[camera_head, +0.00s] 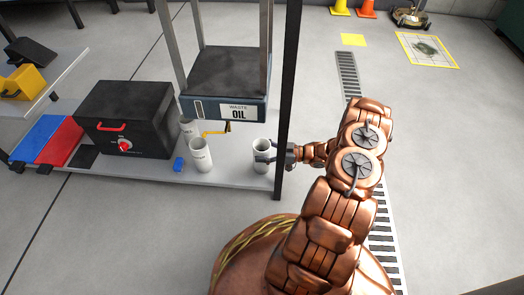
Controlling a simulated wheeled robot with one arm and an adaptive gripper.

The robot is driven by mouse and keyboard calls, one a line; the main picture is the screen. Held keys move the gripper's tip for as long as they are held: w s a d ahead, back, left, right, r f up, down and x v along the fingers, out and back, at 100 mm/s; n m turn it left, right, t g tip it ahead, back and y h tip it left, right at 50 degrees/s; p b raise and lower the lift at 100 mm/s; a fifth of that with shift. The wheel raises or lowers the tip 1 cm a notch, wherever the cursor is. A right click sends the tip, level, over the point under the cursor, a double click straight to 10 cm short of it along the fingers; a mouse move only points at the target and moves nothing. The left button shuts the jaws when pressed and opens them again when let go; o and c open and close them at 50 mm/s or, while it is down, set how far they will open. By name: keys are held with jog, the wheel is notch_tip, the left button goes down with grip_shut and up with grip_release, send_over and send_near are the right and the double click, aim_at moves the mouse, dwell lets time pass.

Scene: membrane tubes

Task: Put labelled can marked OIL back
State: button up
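A white open-topped can (261,166) stands upright at the right end of the grey shelf, beside a dark post. My gripper (268,153) reaches in from the right, with its fingers at the can's upper side. I cannot tell whether they press on it. A second white can (202,161) stands to the left, with small dark lettering too small to read. A third white can (187,127) is partly hidden behind it. I cannot read which can is marked OIL. A sign reading WASTE OIL (238,112) is on the front of a dark tray unit (228,75).
The grey shelf (233,179) also holds a black box (124,115) with a red handle, a small blue block (179,164) and a yellow crank (215,131). A dark post (288,90) rises close to my gripper. Floor at the right is mostly clear.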

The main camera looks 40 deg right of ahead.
jog(key=shift+o, duration=1)
jog(key=p+v, duration=0.4)
jog(key=v, duration=0.8)
jog(key=shift+r+p, duration=0.15)
jog(key=shift+p, duration=0.25)
